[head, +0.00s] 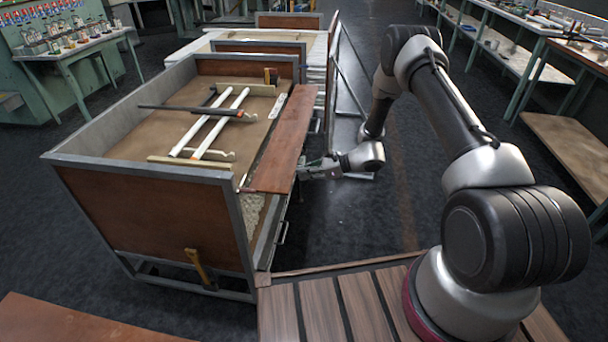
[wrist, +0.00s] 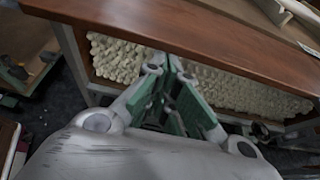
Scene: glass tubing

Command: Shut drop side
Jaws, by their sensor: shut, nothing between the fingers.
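The drop side is a reddish-brown wooden board (head: 284,138) along the right side of the metal-framed crate (head: 140,215). It leans outward from the crate, neither upright nor hanging straight down. In the wrist view the board (wrist: 200,40) crosses the top, with a rough cream lining (wrist: 240,92) showing beneath it. My gripper (head: 306,171) is at the board's outer edge, near its front end. In the wrist view my gripper (wrist: 172,66) is shut and empty, its tips at the board's lower edge. I cannot tell whether they touch it.
White tubes (head: 212,124) and a dark rod (head: 190,109) lie on supports inside the crate. A wooden-handled tool (head: 197,266) hangs on its front end. A slatted deck (head: 330,305) lies in front. The floor right of the crate (head: 350,215) is clear.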

